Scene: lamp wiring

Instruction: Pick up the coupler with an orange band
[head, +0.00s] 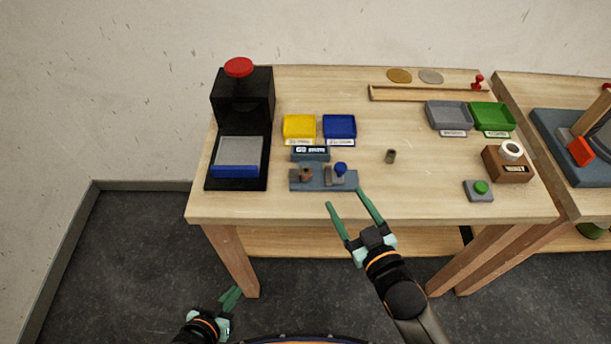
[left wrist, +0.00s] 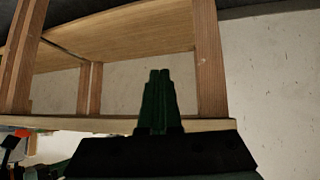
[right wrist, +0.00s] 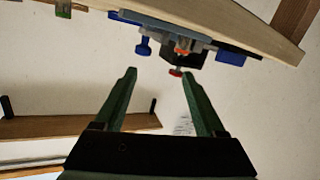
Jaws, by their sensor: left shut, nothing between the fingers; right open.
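A small brownish coupler (head: 306,173) stands in the left part of the grey-blue fixture (head: 322,187) near the table's front. In the right wrist view an orange band (right wrist: 182,49) shows there, beside the fixture's blue knob (right wrist: 143,47). My right gripper (head: 345,198) is open and empty, just in front of the fixture at the table's front edge, right of the coupler. Its fingers (right wrist: 158,74) are apart with nothing between them. My left gripper (head: 234,297) is shut and empty, low in front of the table; its closed fingers show in the left wrist view (left wrist: 159,95).
Another small olive coupler (head: 390,156) stands loose right of the fixture. A black press with a red knob (head: 238,67) stands left. Yellow (head: 299,127) and blue (head: 340,127) trays sit behind the fixture. A grey block with a green button (head: 479,191) is at front right.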

